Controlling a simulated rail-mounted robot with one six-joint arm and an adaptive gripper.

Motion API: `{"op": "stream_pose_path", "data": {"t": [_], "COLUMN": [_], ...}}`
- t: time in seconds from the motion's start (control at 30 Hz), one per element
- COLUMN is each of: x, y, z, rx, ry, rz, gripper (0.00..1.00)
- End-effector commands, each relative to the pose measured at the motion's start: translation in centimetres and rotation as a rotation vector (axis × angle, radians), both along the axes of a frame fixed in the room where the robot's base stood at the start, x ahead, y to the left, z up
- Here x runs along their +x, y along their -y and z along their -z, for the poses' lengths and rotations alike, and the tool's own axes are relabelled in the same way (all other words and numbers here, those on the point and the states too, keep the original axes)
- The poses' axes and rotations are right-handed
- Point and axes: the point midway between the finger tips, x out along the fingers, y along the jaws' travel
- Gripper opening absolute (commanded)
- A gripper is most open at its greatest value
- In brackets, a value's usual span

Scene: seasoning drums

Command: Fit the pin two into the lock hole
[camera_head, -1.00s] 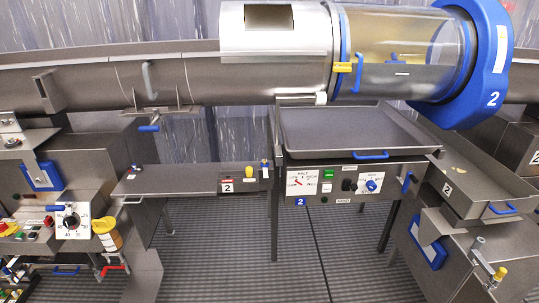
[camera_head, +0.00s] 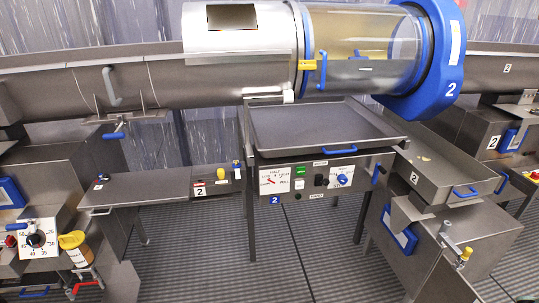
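A small yellow-topped pin (camera_head: 221,173) stands on the narrow grey shelf (camera_head: 150,190), beside a label with the number 2; it may be pin two. A blue-topped piece (camera_head: 237,165) stands just right of it. Drum two (camera_head: 365,45) is a clear cylinder with a blue end ring (camera_head: 437,60) marked 2. A yellow part (camera_head: 307,64) sits at the drum's left collar. I cannot make out the lock hole itself. My gripper is not in view.
A grey tray (camera_head: 325,150) with a blue handle lies below the drum, above a control panel (camera_head: 310,180). A second tray (camera_head: 480,176) is at right. A yellow-handled valve (camera_head: 72,240) and a dial (camera_head: 35,240) are at lower left. The ribbed floor (camera_head: 200,260) is open in the middle.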

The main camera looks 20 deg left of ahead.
Motion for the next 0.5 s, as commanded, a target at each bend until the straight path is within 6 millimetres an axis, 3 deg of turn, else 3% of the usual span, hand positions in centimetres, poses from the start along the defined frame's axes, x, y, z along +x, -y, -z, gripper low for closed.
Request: {"op": "stream_pose_path", "data": {"t": [0.2,0.5], "x": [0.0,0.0], "y": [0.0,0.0], "z": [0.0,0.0], "rx": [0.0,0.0], "ry": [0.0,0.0], "rz": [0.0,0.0], "gripper": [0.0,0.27]}}
